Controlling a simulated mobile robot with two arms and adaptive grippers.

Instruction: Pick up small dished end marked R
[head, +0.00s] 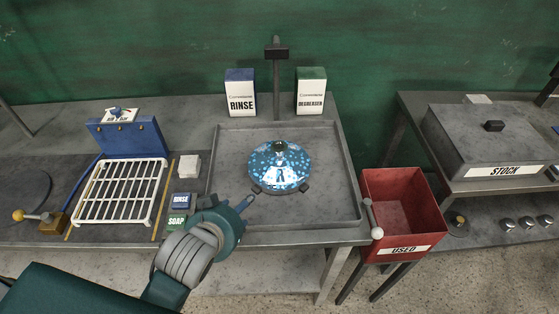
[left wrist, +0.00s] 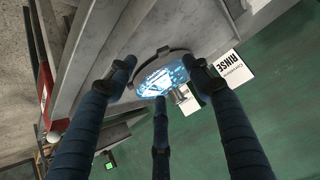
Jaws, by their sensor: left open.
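A dished end (head: 280,168), speckled with bright blue-white spots, sits dome up on a round support in the grey tray. A dark mark shows on its front, but I cannot read it surely as R. In the left wrist view the shiny dished end (left wrist: 157,82) shows beyond the fingers. My left gripper (head: 246,203) is at the tray's front left edge, left of and nearer than the dished end, apart from it. Its three fingers (left wrist: 163,78) are spread open and empty. My right gripper is not in view.
The tray (head: 340,205) has a raised rim and a post behind it. Rinse (head: 240,95) and degreaser (head: 311,92) boxes stand behind. A white rack (head: 160,180) is left. A red USED bin (head: 378,183) and grey STOCK box (head: 465,140) are right. A white-knobbed lever (head: 376,231) stands by the bin.

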